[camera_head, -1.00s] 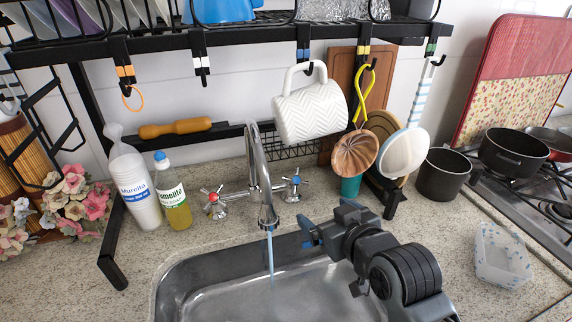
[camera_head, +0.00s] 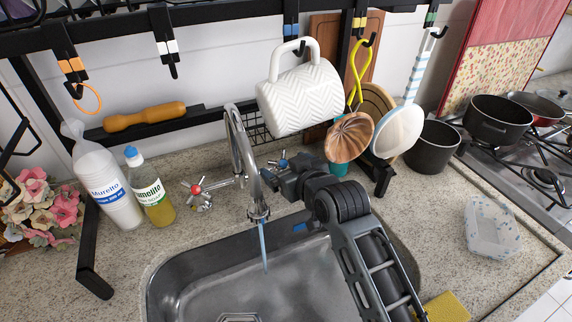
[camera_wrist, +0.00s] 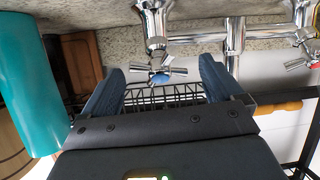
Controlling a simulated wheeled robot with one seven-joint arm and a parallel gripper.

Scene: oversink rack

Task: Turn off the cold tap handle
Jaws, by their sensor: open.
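The cold tap handle (camera_head: 283,163) is a chrome cross with a blue cap, right of the curved spout. It is partly hidden by my gripper (camera_head: 284,178) in the head view. In the wrist view the cold tap handle (camera_wrist: 160,74) lies between the two open fingers of my gripper (camera_wrist: 161,68), with gaps on both sides. The chrome faucet (camera_head: 240,150) has a stream of water (camera_head: 264,245) running from its spout into the sink (camera_head: 210,285). The red-capped hot tap handle (camera_head: 198,190) is left of the spout.
A white mug (camera_head: 300,98) hangs above the tap. Bottles (camera_head: 150,188) stand left of the faucet. A plastic tub (camera_head: 492,230) sits on the right counter.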

